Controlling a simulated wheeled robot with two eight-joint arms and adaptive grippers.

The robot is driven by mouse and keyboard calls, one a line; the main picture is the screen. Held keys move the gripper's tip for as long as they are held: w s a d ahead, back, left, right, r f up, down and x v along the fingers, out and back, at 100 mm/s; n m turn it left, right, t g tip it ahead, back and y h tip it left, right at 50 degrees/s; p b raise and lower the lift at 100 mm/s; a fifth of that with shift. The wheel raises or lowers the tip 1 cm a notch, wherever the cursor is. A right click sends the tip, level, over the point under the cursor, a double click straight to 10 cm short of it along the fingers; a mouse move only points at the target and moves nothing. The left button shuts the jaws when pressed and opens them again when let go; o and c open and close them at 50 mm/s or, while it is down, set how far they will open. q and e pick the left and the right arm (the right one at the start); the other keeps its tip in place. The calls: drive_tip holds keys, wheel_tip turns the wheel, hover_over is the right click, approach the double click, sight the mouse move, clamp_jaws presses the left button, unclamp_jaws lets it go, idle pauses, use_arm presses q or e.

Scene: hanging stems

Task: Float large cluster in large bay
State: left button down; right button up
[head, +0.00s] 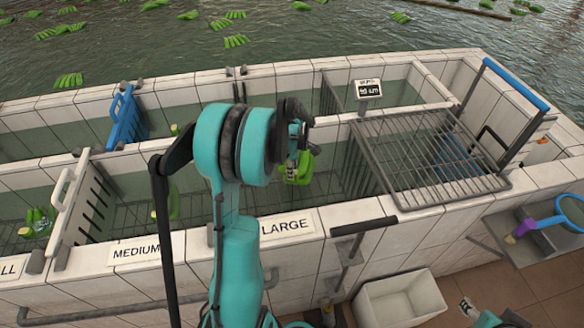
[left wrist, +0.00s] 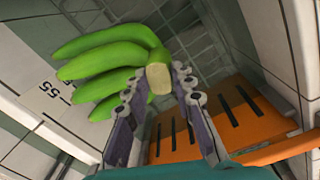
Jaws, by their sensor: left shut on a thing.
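My left gripper (head: 298,140) is shut on the cut stem of a green banana cluster (head: 297,172). The cluster hangs below it, over the water of the large bay (head: 330,155), behind the LARGE label (head: 286,225). In the left wrist view the fingers (left wrist: 160,90) pinch the pale stem, and the cluster (left wrist: 105,72) fans out to the left, near a pale wall. I cannot tell whether the cluster touches the water. My arm hides part of the bay. A teal part with a pale tip (head: 470,308) at the bottom right may be my right gripper; its jaws are unclear.
An orange slotted divider (left wrist: 220,120) stands close to the fingers. A white divider (head: 85,205) and a blue one (head: 126,118) stand left. A metal grate (head: 430,155) covers the tank's right end. A white bin (head: 400,300) stands in front.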

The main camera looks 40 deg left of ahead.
use_arm(q)
wheel_tip(320, 180, down, 8)
drive_tip(key=b, duration=0.5)
drive_tip(key=shift+f+b, duration=0.2)
drive_tip(key=shift+b, duration=0.1)
drive_tip(key=shift+f+b, duration=1.05)
drive_tip(key=shift+f, duration=0.25)
drive_tip(key=shift+f+b, duration=0.85)
drive_tip(key=shift+f, duration=0.15)
drive_tip(key=c, duration=1.2)
unclamp_jaws()
drive_tip(key=r, duration=1.1)
drive_tip(key=shift+s+d+r, duration=0.2)
drive_tip(key=shift+s+r, duration=0.1)
wheel_tip(320, 180, up, 18)
drive_tip(key=p, duration=1.3)
drive_tip(key=shift+p, duration=0.3)
